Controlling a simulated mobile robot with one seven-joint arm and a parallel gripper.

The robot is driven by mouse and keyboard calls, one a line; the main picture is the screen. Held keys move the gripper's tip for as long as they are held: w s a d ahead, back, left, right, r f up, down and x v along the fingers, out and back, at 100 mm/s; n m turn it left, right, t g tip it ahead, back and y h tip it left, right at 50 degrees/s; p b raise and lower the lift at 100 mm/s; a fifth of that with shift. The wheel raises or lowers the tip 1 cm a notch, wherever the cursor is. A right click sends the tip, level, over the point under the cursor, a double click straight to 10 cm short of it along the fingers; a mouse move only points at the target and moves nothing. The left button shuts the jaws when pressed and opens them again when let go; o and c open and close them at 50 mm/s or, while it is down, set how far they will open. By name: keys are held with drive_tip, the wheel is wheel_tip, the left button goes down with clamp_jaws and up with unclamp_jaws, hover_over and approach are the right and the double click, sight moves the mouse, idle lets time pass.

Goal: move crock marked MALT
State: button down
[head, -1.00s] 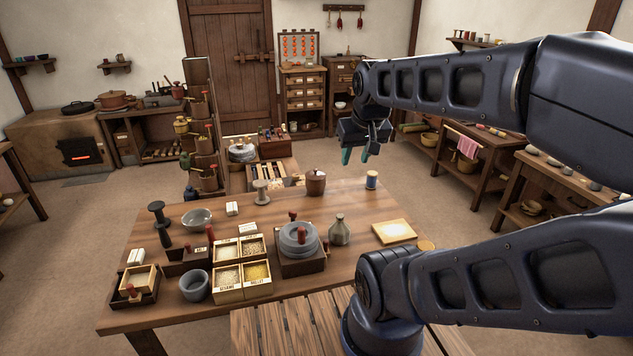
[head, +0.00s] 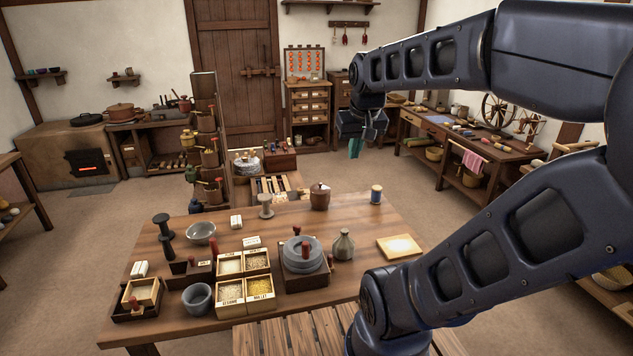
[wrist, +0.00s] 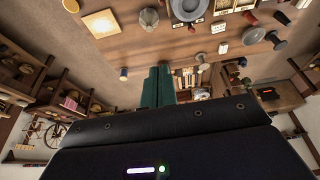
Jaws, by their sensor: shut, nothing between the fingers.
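A brown lidded crock (head: 319,197) stands upright near the far edge of the wooden table (head: 375,245) in the head view. I cannot read any marking on it. In the wrist view it does not show clearly; my fingers cover the area between the blue spool (wrist: 124,74) and the pale spool (wrist: 200,57). My gripper (head: 355,149) hangs in the air beyond the table's far edge, up and right of the crock in the head view and apart from it. Its teal fingers (wrist: 158,86) are shut together and empty.
The blue spool (head: 376,195) stands right of the crock, the pale spool (head: 265,206) left of it. A stone quern (head: 304,252), grey flask (head: 343,245), grain boxes (head: 246,292) and bowl (head: 201,233) fill the nearer table. A pale board (head: 399,246) lies at right.

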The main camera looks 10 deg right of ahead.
drive_tip(key=w+d+r+g, duration=0.1)
drive_tip(key=w+r, duration=0.1)
drive_tip(key=w, duration=1.3)
drive_tip(key=w+r+g, duration=0.2)
drive_tip(key=w+r, duration=0.1)
drive_tip(key=w, duration=1.2)
drive_tip(key=w+d+f+g, duration=0.1)
drive_tip(key=w+f, duration=0.3)
drive_tip(key=w, duration=0.5)
drive_tip(key=w+f, duration=0.4)
drive_tip(key=w, duration=0.5)
drive_tip(key=w+d+f+g, duration=0.1)
drive_tip(key=w+f, duration=0.8)
drive_tip(key=f, duration=0.4)
drive_tip(key=w+d+f+g, duration=0.1)
drive_tip(key=w+f+g, duration=0.1)
drive_tip(key=w+f, duration=0.85)
drive_tip(key=s+f, duration=0.8)
drive_tip(key=f, duration=0.4)
drive_tip(key=shift+s+d, duration=0.15)
drive_tip(key=shift+s, duration=0.25)
